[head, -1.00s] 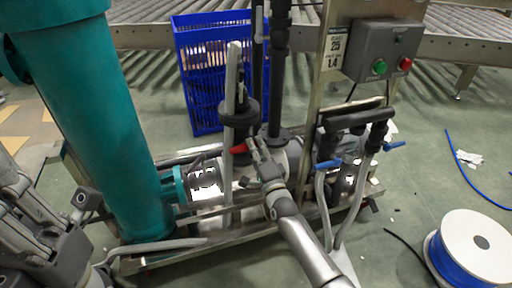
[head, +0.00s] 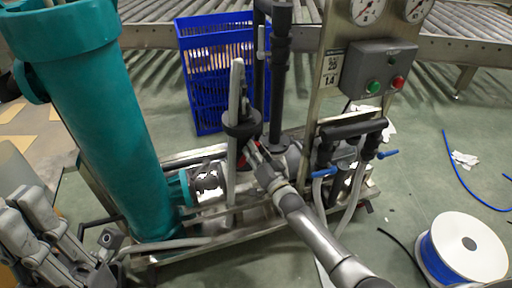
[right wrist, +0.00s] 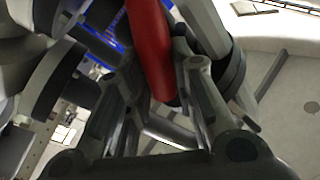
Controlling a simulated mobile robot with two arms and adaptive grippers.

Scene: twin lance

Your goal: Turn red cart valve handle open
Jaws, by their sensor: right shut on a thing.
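The red valve handle (right wrist: 150,45) runs down between my right gripper's fingers in the right wrist view. In the head view only a little red of the handle (head: 243,161) shows beside the gripper, by the dark upright pipe fitting on the cart. My right gripper (head: 256,156) is shut on the handle; its fingers (right wrist: 158,88) lie either side of it in the wrist view. The handle's pivot and exact angle are hidden. My left gripper (head: 62,238) is at the lower left, apart from the valve; its jaw state is unclear.
A teal cylinder (head: 105,130) stands left of the valve. Dark pipes and blue-handled valves (head: 388,154) stand to the right, below a control box (head: 378,68). A blue crate (head: 205,100) is behind. A cable spool (head: 465,245) sits on the floor at right.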

